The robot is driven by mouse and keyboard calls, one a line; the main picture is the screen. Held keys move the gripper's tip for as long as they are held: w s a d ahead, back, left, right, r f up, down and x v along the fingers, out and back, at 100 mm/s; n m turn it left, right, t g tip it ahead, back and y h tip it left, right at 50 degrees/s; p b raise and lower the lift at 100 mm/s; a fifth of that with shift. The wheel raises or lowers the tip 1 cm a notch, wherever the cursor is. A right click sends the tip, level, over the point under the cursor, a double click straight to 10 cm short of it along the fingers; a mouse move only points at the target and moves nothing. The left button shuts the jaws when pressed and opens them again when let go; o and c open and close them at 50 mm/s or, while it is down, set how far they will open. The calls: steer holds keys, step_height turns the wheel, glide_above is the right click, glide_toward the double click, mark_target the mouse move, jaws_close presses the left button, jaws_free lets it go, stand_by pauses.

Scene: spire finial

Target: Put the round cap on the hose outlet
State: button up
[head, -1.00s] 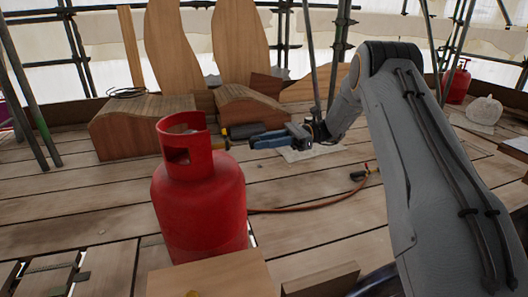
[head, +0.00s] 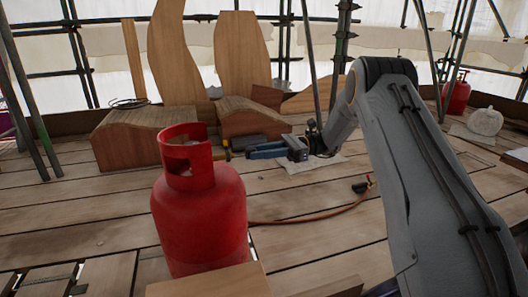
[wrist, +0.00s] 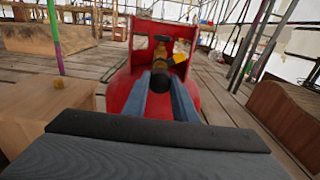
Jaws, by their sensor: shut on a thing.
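The red gas cylinder (head: 198,215) stands upright on the deck in the head view, with its open collar on top. In the wrist view the cylinder (wrist: 122,88) is straight ahead, its brass valve (wrist: 161,55) showing inside the collar beside a yellow tag. My gripper (head: 247,153) is level at the collar's right side. In the wrist view its blue fingers (wrist: 160,92) are shut on a small dark round-ended piece, seemingly the round cap (wrist: 160,79). The cap is in line with the valve's brass outlet; I cannot tell whether they touch.
A hose (head: 315,214) with a dark fitting (head: 361,187) lies on the planks right of the cylinder. A wooden box (wrist: 35,112) with a small yellowish knob stands left in the wrist view. Curved wooden forms (head: 140,140) stand behind. Planks around the hose are mostly free.

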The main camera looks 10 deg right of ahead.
mark_target(247, 152)
steer(key=shift+s+a, duration=0.2)
steer(key=shift+a, duration=0.75)
steer(key=shift+s+a, duration=0.15)
steer(key=shift+a, duration=0.75)
steer(key=shift+r+p, duration=0.1)
steer(key=shift+p, duration=0.9)
stand_by(0.6)
steer(key=shift+s+a, duration=0.15)
steer(key=shift+a, duration=0.35)
stand_by(0.4)
steer(key=o, duration=1.1)
steer(key=shift+w+d+p, duration=0.25)
steer(key=shift+d+p, duration=0.2)
steer(key=shift+d, duration=0.8)
steer(key=shift+w+d+p, duration=0.3)
steer(key=shift+d+p, duration=0.15)
steer(key=shift+d, duration=0.85)
steer(key=shift+w+d+p, duration=0.25)
steer(key=shift+d+p, duration=0.2)
steer(key=shift+d, duration=0.8)
